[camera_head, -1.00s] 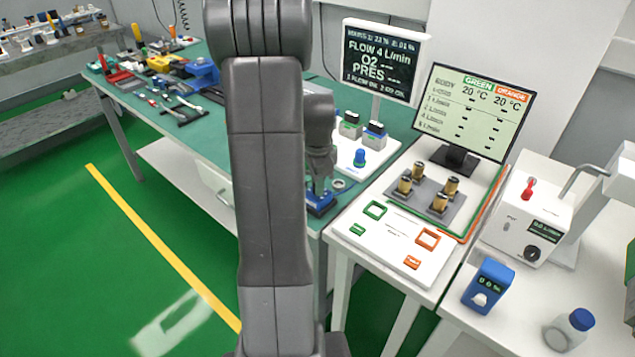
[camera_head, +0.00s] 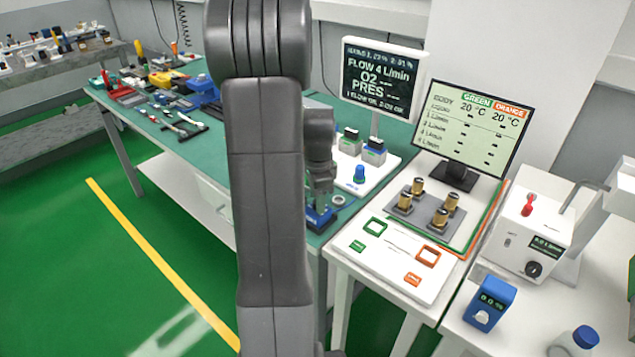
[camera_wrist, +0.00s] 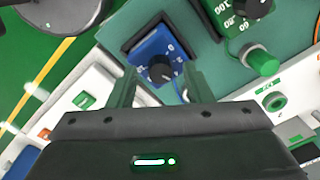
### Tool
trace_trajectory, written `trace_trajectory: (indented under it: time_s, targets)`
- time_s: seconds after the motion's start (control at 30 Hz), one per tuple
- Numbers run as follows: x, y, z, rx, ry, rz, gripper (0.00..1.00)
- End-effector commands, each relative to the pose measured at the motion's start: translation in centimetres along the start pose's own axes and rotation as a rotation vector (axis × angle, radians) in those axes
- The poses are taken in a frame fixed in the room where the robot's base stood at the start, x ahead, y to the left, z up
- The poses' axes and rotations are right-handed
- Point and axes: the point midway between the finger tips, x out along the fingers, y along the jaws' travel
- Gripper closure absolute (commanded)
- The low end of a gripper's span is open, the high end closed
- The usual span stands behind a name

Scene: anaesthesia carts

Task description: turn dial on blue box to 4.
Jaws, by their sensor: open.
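The blue box (camera_wrist: 150,45) with a black round dial (camera_wrist: 161,71) lies ahead of my gripper (camera_wrist: 160,80) in the wrist view. White numbers show beside the dial; 0 and 2 seem readable, but the pointer's exact setting is too small to tell. My gripper is open, its two fingers on either side of the dial in the picture; I cannot tell whether they touch it. In the head view the blue box (camera_head: 320,217) sits at the green bench's near corner, directly below my gripper (camera_head: 320,190), which partly hides it.
A green box with black dials (camera_wrist: 245,15) and a green knob (camera_wrist: 263,63) are close by in the wrist view. A white panel with a blue knob (camera_head: 360,174) stands right of the box. Another blue unit (camera_head: 488,303) is on the right table.

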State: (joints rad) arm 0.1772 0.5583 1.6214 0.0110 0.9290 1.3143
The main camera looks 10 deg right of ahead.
Motion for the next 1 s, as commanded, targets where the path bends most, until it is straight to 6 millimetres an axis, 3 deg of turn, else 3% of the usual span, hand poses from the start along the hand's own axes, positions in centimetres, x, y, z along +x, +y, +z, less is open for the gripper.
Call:
trace_trajectory:
  time_s: [0.4, 0.6, 1.0]
  targets:
    - [-8.7, -0.1, 0.0, 0.000, 0.002, -0.006, 0.54]
    - [-12.0, -0.1, 0.0, 0.000, 0.001, -0.005, 0.54]
    - [-13.2, 0.0, 0.0, 0.000, 0.001, -0.002, 0.54]
